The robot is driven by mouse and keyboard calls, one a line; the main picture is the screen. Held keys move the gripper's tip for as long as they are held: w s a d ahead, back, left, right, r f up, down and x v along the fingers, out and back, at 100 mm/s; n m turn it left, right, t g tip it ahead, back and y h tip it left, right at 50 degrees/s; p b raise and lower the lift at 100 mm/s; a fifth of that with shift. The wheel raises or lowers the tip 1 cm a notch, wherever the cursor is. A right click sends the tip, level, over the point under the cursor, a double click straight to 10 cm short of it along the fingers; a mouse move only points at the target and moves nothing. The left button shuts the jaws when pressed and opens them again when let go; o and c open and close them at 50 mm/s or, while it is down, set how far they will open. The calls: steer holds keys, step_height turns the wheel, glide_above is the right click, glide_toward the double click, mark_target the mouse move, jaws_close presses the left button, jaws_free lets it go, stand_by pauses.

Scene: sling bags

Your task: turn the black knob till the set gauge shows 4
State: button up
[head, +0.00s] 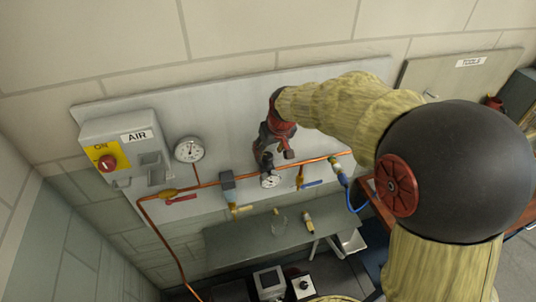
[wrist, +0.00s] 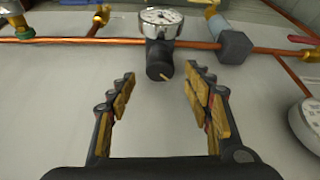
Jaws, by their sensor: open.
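The black knob (wrist: 158,60) shows in the wrist view, just ahead of the gap between my fingertips, with a pale pointer line on its end. The small round set gauge (wrist: 162,17) adjoins it at the top of that view; its white dial is too small and slanted to read. The set gauge also shows in the head view (head: 269,181), just below my gripper (head: 265,157). In the wrist view, my gripper (wrist: 160,84) is open and empty, one finger on each side of the knob's line, with no clear contact.
A copper pipe (head: 215,183) runs along the grey panel. A larger gauge (head: 189,149) and the AIR box (head: 125,148) with a red switch are to the left. A red-handled valve (head: 181,199) and blue-handled valve (head: 312,183) flank the set gauge. A shelf (head: 235,243) is below.

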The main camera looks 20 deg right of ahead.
steer(key=v, duration=0.8)
steer(key=shift+r, duration=0.2)
steer(key=shift+s, duration=0.1)
steer(key=s+f+b, duration=0.5)
steer(key=s+b, duration=0.1)
steer(key=s, duration=0.3)
steer(key=s+f+b, duration=0.5)
steer(key=s+b, duration=0.1)
steer(key=s, duration=0.2)
steer(key=s+f+m+t+b, duration=0.1)
steer(key=s+f+b, duration=0.4)
steer(key=s, duration=0.4)
steer(key=shift+s+a+b, duration=0.25)
steer(key=shift+s+b, duration=0.05)
steer(key=shift+b, duration=0.25)
steer(key=shift+w+r, duration=0.1)
steer(key=shift+c, duration=1.2)
